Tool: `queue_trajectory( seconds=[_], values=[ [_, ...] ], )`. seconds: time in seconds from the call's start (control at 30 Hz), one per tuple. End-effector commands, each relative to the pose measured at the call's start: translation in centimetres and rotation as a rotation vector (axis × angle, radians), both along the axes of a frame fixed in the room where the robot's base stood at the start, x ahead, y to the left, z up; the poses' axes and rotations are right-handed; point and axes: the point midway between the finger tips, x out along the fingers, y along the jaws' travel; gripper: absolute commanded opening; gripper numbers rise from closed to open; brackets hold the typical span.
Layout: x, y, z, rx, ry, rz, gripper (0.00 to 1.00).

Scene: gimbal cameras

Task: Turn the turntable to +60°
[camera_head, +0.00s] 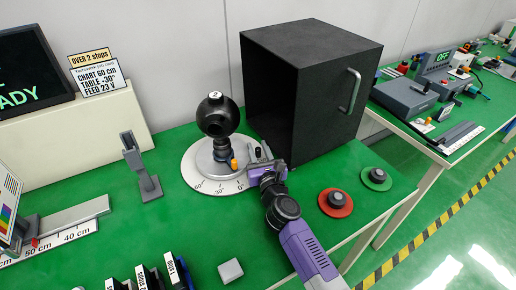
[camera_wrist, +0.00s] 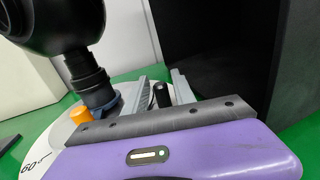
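The turntable (camera_head: 196,180) is a white disc with a printed degree scale and a grey hub, on the green bench. A black ball-shaped camera (camera_head: 217,115) stands on it. An orange knob (camera_head: 235,164) sits at the hub's front right; it also shows in the wrist view (camera_wrist: 80,115). My gripper (camera_head: 258,155) is low over the disc's right side. In the wrist view my gripper (camera_wrist: 158,82) has its fingers apart, with a short black upright post (camera_wrist: 161,95) between them. I cannot tell whether either finger touches the post.
A large black box (camera_head: 295,95) with a handle stands close behind and right of my gripper. Red (camera_head: 335,203) and green (camera_head: 377,180) round bases with black knobs lie to the right. A grey stand (camera_head: 143,170) is to the left. A sign (camera_head: 97,88) lists settings.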

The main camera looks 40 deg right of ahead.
Motion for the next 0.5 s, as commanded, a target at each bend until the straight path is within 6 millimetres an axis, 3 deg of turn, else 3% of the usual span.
queue_trajectory(
  seconds=[0.33,0.5],
  values=[
    [-0.1,0.0,0.0,-0.001,-0.001,0.0,0.39],
    [-1.4,0.9,-0.1,0.0,0.001,0.0,0.39]
  ],
)
